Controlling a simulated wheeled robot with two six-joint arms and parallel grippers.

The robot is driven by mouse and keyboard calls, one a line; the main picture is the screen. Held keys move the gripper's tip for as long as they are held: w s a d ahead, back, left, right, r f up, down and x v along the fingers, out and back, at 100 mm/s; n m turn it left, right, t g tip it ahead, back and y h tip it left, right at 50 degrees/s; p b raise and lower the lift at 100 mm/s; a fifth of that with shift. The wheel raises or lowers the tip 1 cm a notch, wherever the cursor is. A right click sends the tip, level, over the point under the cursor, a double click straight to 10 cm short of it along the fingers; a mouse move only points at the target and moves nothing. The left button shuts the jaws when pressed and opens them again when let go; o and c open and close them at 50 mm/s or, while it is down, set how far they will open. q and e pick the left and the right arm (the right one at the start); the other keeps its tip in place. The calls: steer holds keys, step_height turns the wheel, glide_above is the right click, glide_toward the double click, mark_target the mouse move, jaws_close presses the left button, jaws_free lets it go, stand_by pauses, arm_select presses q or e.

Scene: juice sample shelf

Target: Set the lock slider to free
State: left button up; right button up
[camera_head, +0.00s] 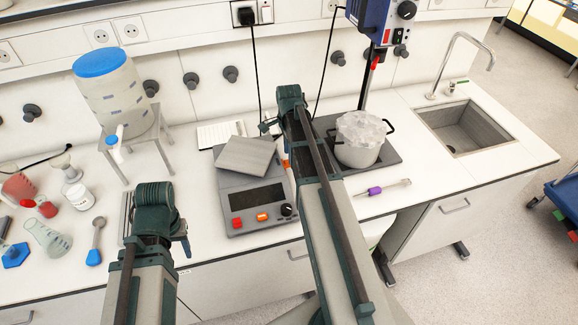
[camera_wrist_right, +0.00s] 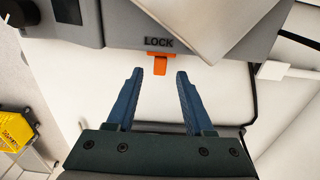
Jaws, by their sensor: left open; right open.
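The lock slider is a small orange tab (camera_wrist_right: 159,63) under the word LOCK on a grey housing in the right wrist view. My right gripper (camera_wrist_right: 159,76) is open and empty, its blue fingertips on either side of the tab's lower end. I cannot tell whether they touch it. In the head view, my right gripper (camera_head: 266,126) is above and behind the grey device (camera_head: 232,222) with a dark display and a tilted plate. My left gripper (camera_head: 184,236) is left of the device near the bench's front; its fingers are mostly hidden.
A pot (camera_head: 358,152) stands on a dark plate to the right, with a sink (camera_head: 465,127) beyond. A blue-capped container (camera_head: 112,95) stands on a stool at the left. Flasks and a blue spoon (camera_head: 96,243) occupy the front left. A purple-handled tool (camera_head: 376,190) lies right of the device.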

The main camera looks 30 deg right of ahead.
mark_target(287, 164)
steer(key=shift+f+b, duration=0.95)
steer(key=shift+f, duration=0.55)
arm_select(q)
step_height(287, 164, down, 3)
arm_select(e)
jaws_close()
